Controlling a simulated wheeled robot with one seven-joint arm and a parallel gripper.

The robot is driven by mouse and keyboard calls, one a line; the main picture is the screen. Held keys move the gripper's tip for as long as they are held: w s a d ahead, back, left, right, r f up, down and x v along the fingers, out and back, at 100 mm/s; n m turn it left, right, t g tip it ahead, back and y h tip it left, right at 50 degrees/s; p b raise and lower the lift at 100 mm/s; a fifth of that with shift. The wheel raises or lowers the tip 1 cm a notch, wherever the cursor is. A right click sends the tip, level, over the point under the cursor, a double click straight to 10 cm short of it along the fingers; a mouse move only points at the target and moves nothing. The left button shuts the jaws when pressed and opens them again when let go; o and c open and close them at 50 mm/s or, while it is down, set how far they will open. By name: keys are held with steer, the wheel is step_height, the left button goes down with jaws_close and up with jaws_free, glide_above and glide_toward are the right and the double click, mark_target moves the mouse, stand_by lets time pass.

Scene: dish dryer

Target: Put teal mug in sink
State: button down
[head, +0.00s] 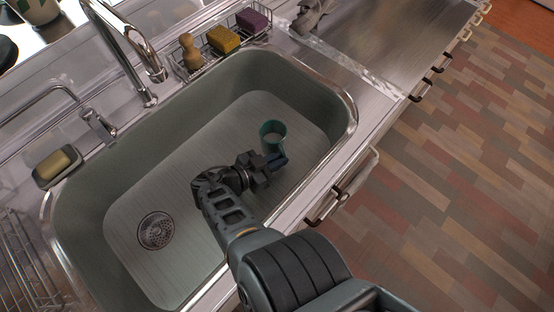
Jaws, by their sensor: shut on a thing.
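The teal mug (273,136) is in the head view, inside the outline of the sink, toward its right side. Its open top faces up toward the camera. My gripper (266,163) reaches over the sink's front edge and is shut on the mug's near side, around the handle as far as I can see. The fingertips are small and partly hidden by the wrist. The steel sink (190,215) is otherwise empty, with a round drain at its left. I cannot tell whether the mug touches the sink floor.
A tall faucet (125,50) and a smaller tap (95,120) stand behind the sink. A wire caddy (212,62) with sponges and a brush is at the back. A soap dish (57,168) and a wire rack (22,265) are at the left. The sink's middle is clear.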

steer(key=shift+f, duration=0.15)
steer(key=c, duration=1.2)
jaws_free()
steer(key=shift+r, duration=0.25)
steer(key=v, duration=1.2)
steer(key=shift+f+p, duration=0.15)
steer(key=shift+p, duration=0.3)
